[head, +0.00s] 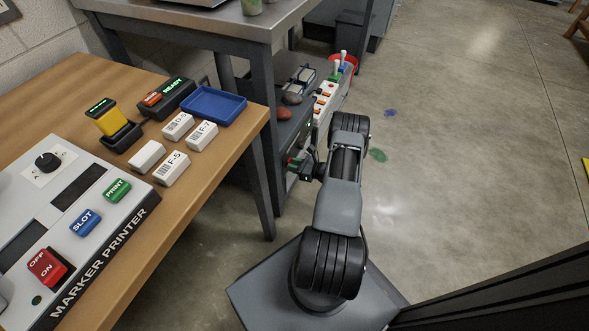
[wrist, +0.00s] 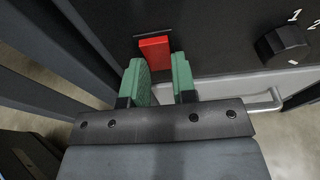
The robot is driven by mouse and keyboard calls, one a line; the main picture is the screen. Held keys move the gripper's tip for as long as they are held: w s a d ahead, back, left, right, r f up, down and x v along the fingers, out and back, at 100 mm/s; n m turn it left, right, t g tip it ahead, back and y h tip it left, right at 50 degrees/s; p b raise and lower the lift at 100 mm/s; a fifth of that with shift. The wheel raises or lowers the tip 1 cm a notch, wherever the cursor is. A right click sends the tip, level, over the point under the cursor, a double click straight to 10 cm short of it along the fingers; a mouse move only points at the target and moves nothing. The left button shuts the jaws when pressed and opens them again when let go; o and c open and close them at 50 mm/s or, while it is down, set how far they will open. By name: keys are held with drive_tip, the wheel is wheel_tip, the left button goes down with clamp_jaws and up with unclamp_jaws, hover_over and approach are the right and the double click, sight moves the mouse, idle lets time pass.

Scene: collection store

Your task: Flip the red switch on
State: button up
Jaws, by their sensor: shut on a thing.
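A red switch (wrist: 154,50) stands out from a black panel (wrist: 220,35) in the wrist view. My gripper (wrist: 158,76) has green finger pads on either side of its lower end and is shut on it. The pads hide part of its sides, and I cannot tell whether it is on or off. In the head view my gripper (head: 302,167) is at the dark unit beside the table leg, small and partly hidden by my arm. Another red switch (head: 47,267), marked OFF and ON, is on the marker printer (head: 85,240) at the left.
A black knob (wrist: 283,43) with numbers and a metal handle (wrist: 268,102) are right of the red switch. The wooden table (head: 200,190) holds labelled blocks, a blue tray (head: 213,105) and a yellow device (head: 112,121). Open floor (head: 460,140) lies right of my arm.

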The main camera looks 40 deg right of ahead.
drive_tip(key=shift+f+t, duration=0.1)
drive_tip(key=shift+t, duration=0.2)
drive_tip(key=o, duration=0.9)
drive_tip(key=p+v, duration=0.2)
drive_tip(key=v, duration=1.1)
drive_tip(key=shift+s+d+f+p, duration=0.1)
drive_tip(key=shift+s+d+p, duration=0.2)
drive_tip(key=shift+p, duration=0.05)
